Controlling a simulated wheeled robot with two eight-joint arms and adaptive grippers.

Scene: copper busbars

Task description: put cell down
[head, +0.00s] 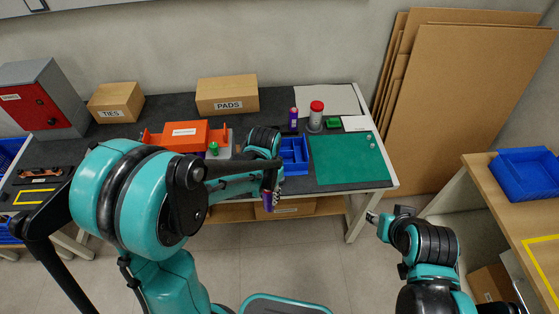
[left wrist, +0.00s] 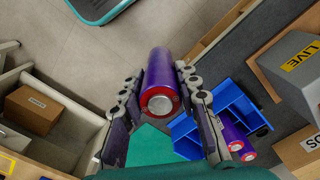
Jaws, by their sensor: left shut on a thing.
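A purple cell with a red-ringed metal end (left wrist: 160,85) is held between the fingers of my left gripper (left wrist: 158,108). In the head view the held cell (head: 268,201) hangs in front of the workbench's front edge, above the floor. The gripper's fingers are partly hidden there by my arm. Two more purple cells (left wrist: 232,138) show beside the blue divided bin in the left wrist view. A purple cell (head: 293,116) stands at the back of the bench in the head view. My right gripper (head: 372,217) is over the floor, right of the bench; its jaws are too small to judge.
The blue bin (head: 303,143) sits on the bench, left of a green mat (head: 335,172) that is mostly clear. Another bench with a blue tray (head: 527,172) is at right.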

